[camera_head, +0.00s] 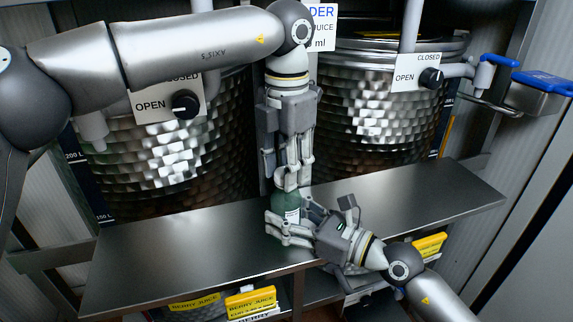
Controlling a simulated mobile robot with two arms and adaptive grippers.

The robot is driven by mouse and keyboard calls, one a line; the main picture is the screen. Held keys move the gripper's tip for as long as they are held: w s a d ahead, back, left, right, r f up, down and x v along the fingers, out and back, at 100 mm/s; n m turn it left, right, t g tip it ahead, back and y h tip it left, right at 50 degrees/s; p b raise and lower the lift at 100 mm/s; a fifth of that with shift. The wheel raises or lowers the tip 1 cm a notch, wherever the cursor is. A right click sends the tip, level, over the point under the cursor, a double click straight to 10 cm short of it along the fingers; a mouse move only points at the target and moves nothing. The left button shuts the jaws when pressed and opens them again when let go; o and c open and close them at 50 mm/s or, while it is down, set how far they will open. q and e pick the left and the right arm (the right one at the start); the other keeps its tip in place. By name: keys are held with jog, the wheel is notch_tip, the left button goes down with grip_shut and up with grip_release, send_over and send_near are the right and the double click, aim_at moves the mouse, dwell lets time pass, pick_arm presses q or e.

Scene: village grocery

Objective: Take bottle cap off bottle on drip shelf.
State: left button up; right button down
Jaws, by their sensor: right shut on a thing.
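A green bottle (291,205) with a pale label stands upright on the metal drip shelf (400,203), near its middle. My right gripper (284,229) comes in from the lower right and is shut on the bottle's body. My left gripper (290,175) points straight down from above, with its fingers around the top of the bottle. The cap is hidden between those fingers, and I cannot tell whether they grip it.
Two large hammered-metal tanks (375,105) stand behind the shelf, with black knobs (431,77) beside OPEN and CLOSED labels. A blue-handled tap (500,62) is at the upper right. Yellow berry juice labels (250,301) sit below the shelf. Both shelf ends are clear.

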pick_arm(q)
jog(key=shift+c, duration=1.1)
jog(key=n, duration=1.2)
jog(key=shift+n, duration=0.3)
jog(key=n, duration=0.3)
jog(key=shift+n, duration=0.4)
jog(key=n, duration=0.5)
jog(key=shift+r, duration=0.1)
jog(key=n, duration=0.3)
jog(key=shift+n, duration=0.4)
jog(key=n, duration=0.3)
jog(key=shift+n, duration=0.4)
jog(key=n, duration=0.4)
jog(key=shift+n, duration=0.3)
jog(key=shift+d, duration=0.1)
